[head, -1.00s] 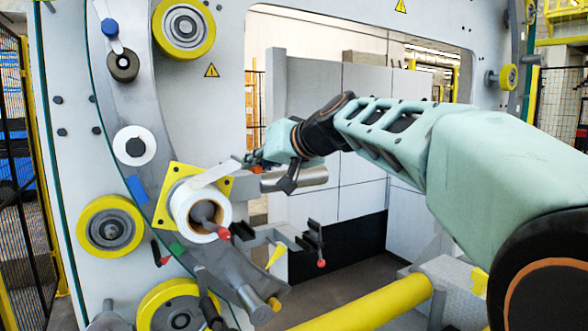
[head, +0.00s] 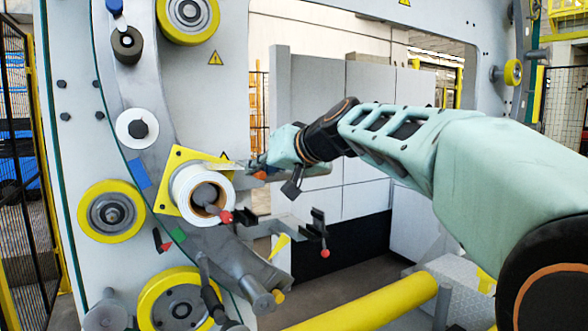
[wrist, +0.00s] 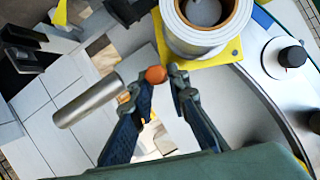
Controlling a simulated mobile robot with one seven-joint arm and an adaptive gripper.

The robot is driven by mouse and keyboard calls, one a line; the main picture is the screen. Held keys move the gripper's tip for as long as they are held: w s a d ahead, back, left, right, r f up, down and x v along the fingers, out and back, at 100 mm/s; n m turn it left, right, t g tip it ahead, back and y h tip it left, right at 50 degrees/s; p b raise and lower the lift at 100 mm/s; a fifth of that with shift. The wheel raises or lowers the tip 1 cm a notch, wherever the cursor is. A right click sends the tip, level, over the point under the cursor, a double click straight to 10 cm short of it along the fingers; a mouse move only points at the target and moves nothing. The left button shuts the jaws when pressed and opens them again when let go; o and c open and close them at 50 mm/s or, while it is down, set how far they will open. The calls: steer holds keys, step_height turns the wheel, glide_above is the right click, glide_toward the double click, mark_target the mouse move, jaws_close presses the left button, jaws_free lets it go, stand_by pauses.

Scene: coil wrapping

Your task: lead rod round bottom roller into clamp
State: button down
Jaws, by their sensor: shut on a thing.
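My gripper (head: 264,164) is shut on the rod, whose orange end knob (wrist: 155,75) shows between the fingertips in the wrist view. The rod's body is mostly hidden. A white film roll (head: 203,194) sits beside it on a yellow plate, and a pale strip (head: 210,159) runs from the roll towards my gripper. A silver roller (wrist: 90,100) passes behind the gripper. It may be the bottom roller, but I cannot tell. The black clamp-like bracket (head: 318,230) with a red knob is below and right of my gripper.
A metal cylinder (head: 256,288) sticks out low on the curved ring. A long yellow bar (head: 370,300) crosses the lower front. Yellow wheels (head: 110,208) line the machine's left side. The opening behind my gripper shows grey panels (head: 362,150).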

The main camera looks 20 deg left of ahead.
step_height(320, 180, down, 10)
steer(key=b, duration=0.8)
steer(key=shift+r, duration=0.45)
stand_by(0.3)
stand_by(0.3)
steer(key=w+d+b, duration=0.1)
steer(key=w+d, duration=0.1)
steer(key=w, duration=0.1)
steer(key=shift+d, duration=0.2)
steer(key=shift+f, duration=0.1)
stand_by(0.8)
step_height(320, 180, down, 8)
steer(key=b, duration=0.8)
stand_by(0.5)
